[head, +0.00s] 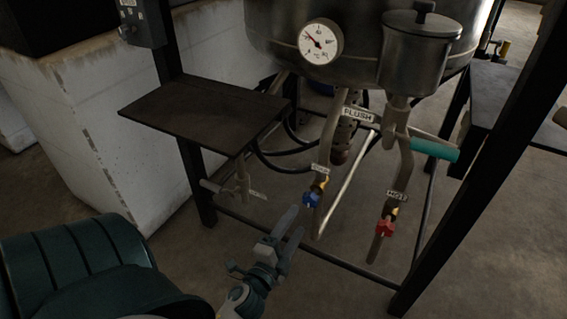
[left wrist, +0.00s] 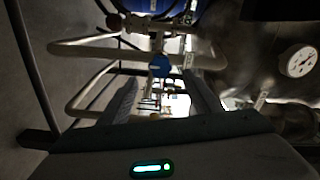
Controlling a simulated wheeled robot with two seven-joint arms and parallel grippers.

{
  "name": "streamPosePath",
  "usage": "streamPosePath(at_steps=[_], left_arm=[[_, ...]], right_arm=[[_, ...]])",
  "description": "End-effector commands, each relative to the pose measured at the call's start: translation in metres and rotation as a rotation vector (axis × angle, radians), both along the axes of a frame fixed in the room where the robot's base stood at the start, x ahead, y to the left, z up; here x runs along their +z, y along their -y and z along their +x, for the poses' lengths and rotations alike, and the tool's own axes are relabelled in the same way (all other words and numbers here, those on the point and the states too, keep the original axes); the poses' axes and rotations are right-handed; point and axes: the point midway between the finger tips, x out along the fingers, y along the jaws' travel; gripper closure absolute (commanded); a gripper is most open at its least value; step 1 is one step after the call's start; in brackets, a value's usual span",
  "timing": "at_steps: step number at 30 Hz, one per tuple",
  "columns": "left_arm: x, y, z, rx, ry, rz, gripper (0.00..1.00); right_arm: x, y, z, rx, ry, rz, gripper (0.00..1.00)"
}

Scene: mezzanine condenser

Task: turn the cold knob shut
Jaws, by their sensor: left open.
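The cold knob is the small blue knob (head: 312,200) on a thin pipe that hangs below the steel vessel; the tag above it is too small to read surely. My left gripper (head: 295,222) is open and empty, close to the blue knob on its lower left in the head view. In the left wrist view the blue knob (left wrist: 160,67) shows ahead, between the directions of the two open fingers (left wrist: 163,85). I see no clear contact between fingers and knob. My right gripper is not in view.
A red knob (head: 386,229) tagged HOT hangs on the pipe to the right. A pipe tagged FLUSH (head: 358,113) runs above, with a teal handle (head: 434,150). A dark shelf (head: 205,108) and black frame posts stand around. A pressure gauge (head: 320,41) is on the vessel.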

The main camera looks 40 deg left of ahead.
Motion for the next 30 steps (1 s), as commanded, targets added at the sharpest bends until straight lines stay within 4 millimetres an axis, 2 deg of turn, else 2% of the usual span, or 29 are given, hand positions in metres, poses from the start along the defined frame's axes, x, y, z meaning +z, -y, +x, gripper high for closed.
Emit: streamPosePath(at_steps=[1, 6, 12, 30], left_arm=[[-0.002, 0.002, -0.011, 0.001, -0.003, -0.003, 0.42], [-0.001, 0.009, -0.038, 0.002, -0.001, -0.001, 0.42], [0.0, 0.013, -0.054, -0.001, 0.0, -0.001, 0.42], [0.0, 0.014, -0.057, -0.001, 0.0, 0.0, 0.42]], right_arm=[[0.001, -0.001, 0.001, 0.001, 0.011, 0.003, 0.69], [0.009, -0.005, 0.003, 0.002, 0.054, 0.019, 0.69], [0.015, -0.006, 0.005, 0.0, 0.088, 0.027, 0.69], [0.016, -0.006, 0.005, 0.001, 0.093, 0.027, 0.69]])
